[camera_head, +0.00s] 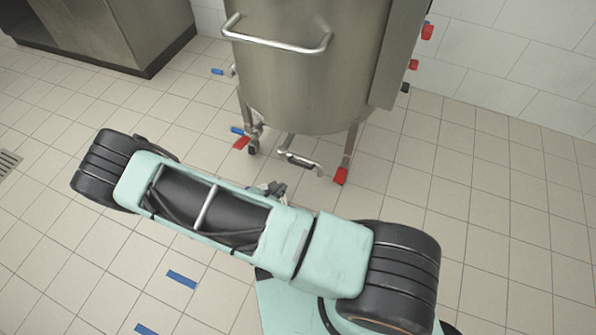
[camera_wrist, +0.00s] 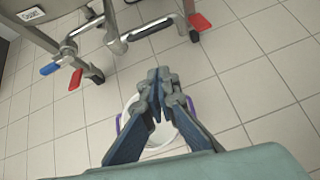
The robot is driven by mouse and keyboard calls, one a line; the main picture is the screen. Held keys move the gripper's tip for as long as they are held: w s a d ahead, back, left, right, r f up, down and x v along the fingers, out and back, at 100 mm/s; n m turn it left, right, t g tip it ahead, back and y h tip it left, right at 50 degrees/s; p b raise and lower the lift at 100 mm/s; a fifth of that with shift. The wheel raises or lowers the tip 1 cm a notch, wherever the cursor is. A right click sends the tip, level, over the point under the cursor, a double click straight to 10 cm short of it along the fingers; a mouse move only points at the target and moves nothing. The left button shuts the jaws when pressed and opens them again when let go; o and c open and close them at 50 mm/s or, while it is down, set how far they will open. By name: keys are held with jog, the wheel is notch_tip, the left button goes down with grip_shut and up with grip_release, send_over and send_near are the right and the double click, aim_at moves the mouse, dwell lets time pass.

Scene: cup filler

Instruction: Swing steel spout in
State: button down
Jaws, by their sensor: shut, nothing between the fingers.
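The steel spout (camera_head: 298,160) is a bent pipe low under the big steel kettle (camera_head: 308,75). In the wrist view the spout (camera_wrist: 150,28) runs across the top, between the kettle's legs, and its end bends down at the right. My gripper (camera_wrist: 160,76) is shut and empty, its fingers pointing up the picture towards the spout. A clear gap shows between fingertips and pipe. In the head view my gripper (camera_head: 276,188) is a small dark shape mostly hidden behind my arm, just below and left of the spout.
A white round container (camera_wrist: 130,104) with purple side parts is partly hidden behind my gripper. A blue-handled valve (camera_wrist: 50,69) is at the left of the spout. A steel cabinet (camera_head: 110,30) stands back left. Tiled floor at right is clear.

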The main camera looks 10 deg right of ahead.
aim_at(302, 166)
jog(key=w+d+f+n+b, duration=0.1)
jog(key=w+d+f+b, duration=0.2)
jog(key=w, duration=0.6)
jog(key=shift+d+f+b, duration=0.4)
jog(key=shift+d+f, duration=0.9)
jog(key=shift+d, duration=0.6)
jog(key=shift+w+d+r+n+y, duration=0.15)
jog(key=shift+w+d+n+y, duration=0.15)
jog(key=shift+w+d+n, duration=0.25)
jog(key=shift+d, duration=0.15)
